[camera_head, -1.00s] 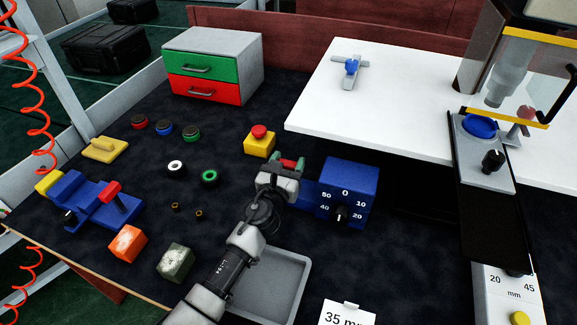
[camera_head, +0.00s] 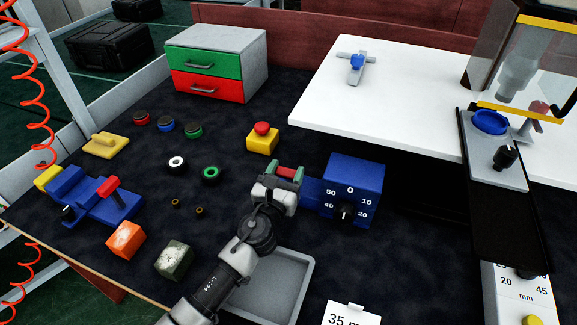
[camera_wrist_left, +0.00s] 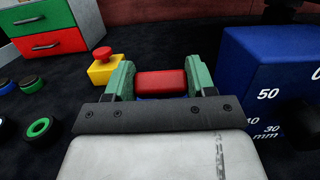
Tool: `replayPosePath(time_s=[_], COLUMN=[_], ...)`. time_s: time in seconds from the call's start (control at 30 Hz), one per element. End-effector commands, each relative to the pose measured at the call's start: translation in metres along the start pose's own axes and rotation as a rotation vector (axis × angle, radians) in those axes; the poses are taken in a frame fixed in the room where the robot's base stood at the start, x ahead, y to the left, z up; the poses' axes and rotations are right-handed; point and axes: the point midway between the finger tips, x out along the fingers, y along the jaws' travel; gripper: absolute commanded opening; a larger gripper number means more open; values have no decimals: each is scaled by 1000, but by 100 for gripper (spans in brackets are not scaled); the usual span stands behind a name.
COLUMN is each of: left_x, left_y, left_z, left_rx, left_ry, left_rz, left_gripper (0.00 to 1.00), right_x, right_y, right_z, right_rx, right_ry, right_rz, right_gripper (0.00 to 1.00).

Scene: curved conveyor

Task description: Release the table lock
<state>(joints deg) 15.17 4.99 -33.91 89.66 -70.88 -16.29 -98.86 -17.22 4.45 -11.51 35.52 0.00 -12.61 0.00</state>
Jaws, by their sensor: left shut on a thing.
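My left gripper (camera_head: 287,173) has its green fingertips on both sides of a red handle (camera_head: 287,172), shut on it. In the left wrist view the red handle (camera_wrist_left: 161,84) fills the space between the fingers, with a strip of blue just below it. The blue dial box (camera_head: 357,172) stands right of the gripper, with a low blue part reaching left toward the fingers. Its front has a black knob (camera_head: 346,212) and a scale with 0 at the top. How the handle joins the blue part is hidden by the gripper. My right gripper is not in view.
A yellow box with a red button (camera_head: 262,138) stands just behind the gripper. A grey tray (camera_head: 290,290) lies under my left arm. A white table plate (camera_head: 410,110) is at the back right. A blue fixture with a red handle (camera_head: 95,195) sits at the left.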

Motion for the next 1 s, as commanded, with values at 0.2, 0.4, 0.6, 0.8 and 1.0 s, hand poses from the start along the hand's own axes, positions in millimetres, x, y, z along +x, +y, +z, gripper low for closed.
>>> replayPosePath(time_s=[0.2, 0.4, 0.6, 0.8, 1.0], left_x=[-8, -9, -9, -9, -8], left_y=[-1, -1, -1, -1, 0], left_z=[-9, -10, -10, -10, -7], left_rx=[1, 1, 0, 0, 0], left_ry=[12, 12, 13, 12, 7], left_rz=[-2, -2, -2, -2, -1], left_gripper=[12, 13, 13, 64, 81], right_x=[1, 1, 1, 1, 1], right_y=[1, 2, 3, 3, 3], right_z=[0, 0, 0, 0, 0], right_rx=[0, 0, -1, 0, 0], right_ry=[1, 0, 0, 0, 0], right_rz=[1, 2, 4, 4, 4], right_gripper=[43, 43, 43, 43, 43])
